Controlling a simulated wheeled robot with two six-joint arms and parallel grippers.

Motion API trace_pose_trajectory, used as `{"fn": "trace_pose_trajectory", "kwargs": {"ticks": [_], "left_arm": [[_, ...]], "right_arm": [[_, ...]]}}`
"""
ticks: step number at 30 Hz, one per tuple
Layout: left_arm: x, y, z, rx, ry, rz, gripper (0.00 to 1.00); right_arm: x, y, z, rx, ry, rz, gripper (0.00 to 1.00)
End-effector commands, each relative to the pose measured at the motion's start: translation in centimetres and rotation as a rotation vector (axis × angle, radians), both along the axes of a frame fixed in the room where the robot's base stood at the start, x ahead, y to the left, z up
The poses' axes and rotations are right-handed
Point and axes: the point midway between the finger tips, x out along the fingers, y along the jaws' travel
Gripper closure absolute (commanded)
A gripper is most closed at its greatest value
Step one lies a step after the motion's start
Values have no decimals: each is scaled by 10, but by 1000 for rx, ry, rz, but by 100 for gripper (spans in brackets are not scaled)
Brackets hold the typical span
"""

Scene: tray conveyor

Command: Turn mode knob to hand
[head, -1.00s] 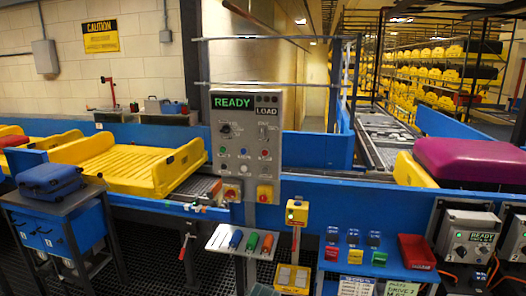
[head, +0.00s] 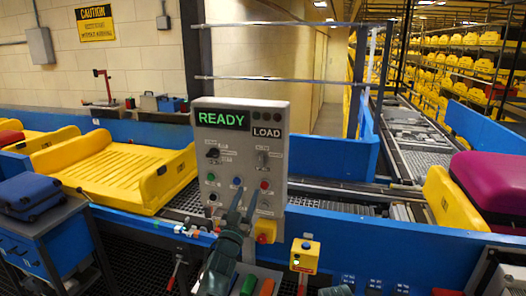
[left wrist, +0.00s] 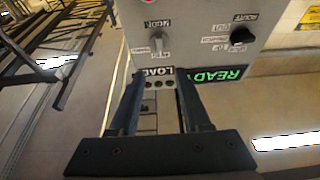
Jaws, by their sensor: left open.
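The control panel (head: 240,140) is a grey box with a green READY display. Its mode knob (head: 262,158) is a grey lever-like selector under the LOAD display. In the left wrist view the panel is upside down, with the mode knob (left wrist: 158,40) beside its MODE label. My left gripper (head: 245,192) is open and empty, its two fingers pointing up in front of the panel's lower half, below the knob in the picture. In the left wrist view the left gripper (left wrist: 160,72) has the knob beyond its fingertips, apart from them. My right gripper's fingers do not show.
A black route knob (head: 212,153) sits left of the mode knob. Small buttons and a red-and-yellow emergency button (head: 265,231) lie lower on the panel. A yellow tray (head: 115,175) is on the conveyor at left. A blue rail (head: 400,236) runs across the front.

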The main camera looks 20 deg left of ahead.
Motion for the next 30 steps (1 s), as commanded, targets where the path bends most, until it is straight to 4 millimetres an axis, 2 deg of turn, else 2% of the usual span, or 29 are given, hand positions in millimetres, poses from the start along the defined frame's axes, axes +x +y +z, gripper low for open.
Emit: {"fn": "trace_pose_trajectory", "kwargs": {"ticks": [7, 11, 24, 30], "left_arm": [[-3, 1, 8, 4, -32, -11, 52], [5, 1, 12, 4, -31, -11, 52], [84, -1, 45, 4, -30, -11, 52], [111, -3, 56, 4, -30, -11, 52]], "right_arm": [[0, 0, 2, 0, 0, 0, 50], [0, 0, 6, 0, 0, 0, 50], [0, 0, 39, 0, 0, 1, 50], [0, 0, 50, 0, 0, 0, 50]]}}
